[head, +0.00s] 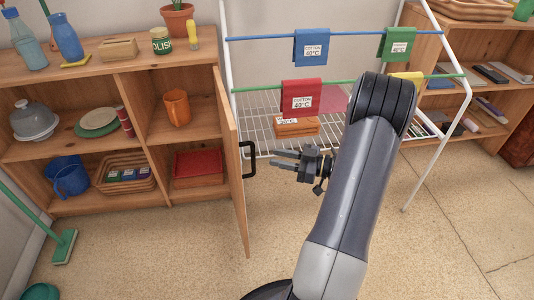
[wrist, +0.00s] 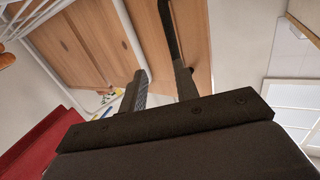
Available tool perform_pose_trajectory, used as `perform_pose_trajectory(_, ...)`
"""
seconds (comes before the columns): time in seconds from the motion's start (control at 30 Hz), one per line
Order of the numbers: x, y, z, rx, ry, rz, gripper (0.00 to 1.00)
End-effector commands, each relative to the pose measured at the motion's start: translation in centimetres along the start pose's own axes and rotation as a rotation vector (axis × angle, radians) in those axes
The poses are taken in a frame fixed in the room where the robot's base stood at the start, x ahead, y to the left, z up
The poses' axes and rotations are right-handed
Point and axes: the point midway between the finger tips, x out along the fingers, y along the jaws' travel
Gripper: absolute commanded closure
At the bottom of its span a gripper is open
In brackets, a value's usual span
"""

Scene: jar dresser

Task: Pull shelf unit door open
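The shelf unit (head: 132,72) is pale wood with open compartments on the left of the head view. Its wooden door (head: 231,150) stands swung out from the right compartments, seen nearly edge-on. A black bar handle (head: 249,159) is on the door's right-hand face; it also shows in the wrist view (wrist: 169,28). My gripper (head: 272,160) is just right of the handle, pointing left at it. Its fingers are apart with nothing visible between them. In the wrist view the handle is near the tip of the right finger; I cannot tell whether they touch.
A white drying rack (head: 229,75) with hanging cloths stands behind my arm. Another shelf (head: 455,102) holding books is at the right. A green broom (head: 62,246) leans at the left.

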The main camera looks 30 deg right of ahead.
Motion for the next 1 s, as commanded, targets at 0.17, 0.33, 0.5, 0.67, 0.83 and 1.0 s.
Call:
perform_pose_trajectory(0.17,-3.3,0.0,-0.1,0.001,-0.001,0.0,0.7)
perform_pose_trajectory(0.33,-5.0,-0.1,0.0,0.003,0.0,-0.004,0.7)
perform_pose_trajectory(0.5,-5.3,-0.2,0.1,0.003,-0.001,-0.007,0.7)
perform_pose_trajectory(0.67,-5.3,-0.2,0.1,0.003,-0.001,-0.008,0.7)
perform_pose_trajectory(0.83,-4.8,-0.2,0.1,0.003,0.0,-0.009,0.7)
perform_pose_trajectory(1.0,-2.5,-0.2,0.2,0.002,0.0,-0.012,0.7)
